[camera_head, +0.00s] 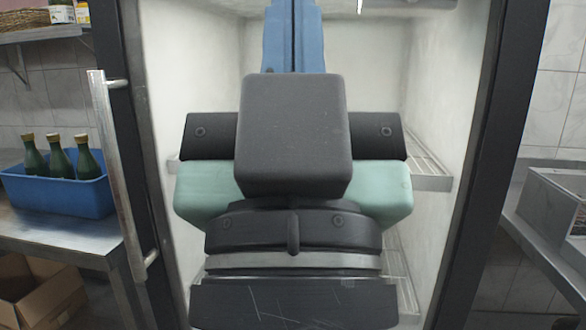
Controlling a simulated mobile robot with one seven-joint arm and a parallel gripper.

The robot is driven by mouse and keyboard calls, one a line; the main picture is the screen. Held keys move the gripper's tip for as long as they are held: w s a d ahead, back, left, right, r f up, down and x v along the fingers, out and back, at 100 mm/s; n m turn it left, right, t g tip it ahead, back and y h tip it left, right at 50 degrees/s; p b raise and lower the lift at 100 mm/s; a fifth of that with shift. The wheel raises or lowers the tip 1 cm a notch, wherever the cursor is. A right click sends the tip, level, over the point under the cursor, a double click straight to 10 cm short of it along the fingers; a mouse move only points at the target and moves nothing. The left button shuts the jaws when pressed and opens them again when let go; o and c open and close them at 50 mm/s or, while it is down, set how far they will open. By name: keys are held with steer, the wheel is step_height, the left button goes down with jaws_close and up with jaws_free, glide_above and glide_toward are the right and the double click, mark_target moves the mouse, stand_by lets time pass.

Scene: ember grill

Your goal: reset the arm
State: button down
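My gripper (293,8) reaches away from the camera, in front of the open cabinet (440,90). Its dark grey and pale green housing fills the middle of the view. Two blue fingers lie side by side beyond the housing, with only a thin dark line between them. They look shut, and I see nothing held in them. The fingertips run up to the top edge of the picture. My arm and gripper hide much of the cabinet's inside.
A door frame with a metal handle (117,175) stands at left. Beyond it, a blue crate (70,198) of green bottles sits on a steel table (50,232) above a cardboard box (42,295). Wire shelves (432,180) are inside the cabinet. A metal counter (545,240) stands at right.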

step_height(320, 180, up, 25)
steer(key=p, duration=2.2)
